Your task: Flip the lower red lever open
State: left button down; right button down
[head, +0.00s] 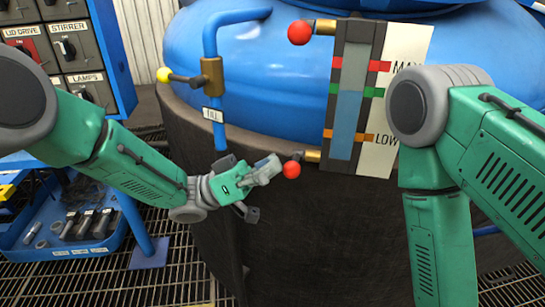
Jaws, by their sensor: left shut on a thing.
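The lower red lever (291,169) is a round red knob on a short dark stem, at the brass fitting below the sight gauge (347,90). My left gripper (277,168) comes in from the left and is shut on this lever, its fingertips at the knob and stem. The fingers hide part of the lever. The upper red lever (300,32) sits at the brass fitting at the gauge's top left, apart from the gripper. My right arm shows at the right, but its gripper is out of the picture.
A blue pipe (211,45) with a yellow-knobbed valve (164,75) and a "FILL" tag (213,115) stands left of the gauge. Behind is the blue vessel (270,90). A switch panel (68,45) and a blue tool tray (75,240) are at the left.

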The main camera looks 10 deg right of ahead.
pick_arm(q)
jog(key=shift+d+f, duration=0.1)
jog(key=shift+f, duration=0.2)
jog(key=shift+s+a+f, duration=0.1)
jog(key=shift+a+f, duration=0.15)
jog(key=shift+a, duration=0.3)
jog(key=shift+d, duration=0.1)
jog(key=v, duration=1.2)
jog(key=shift+f, duration=0.1)
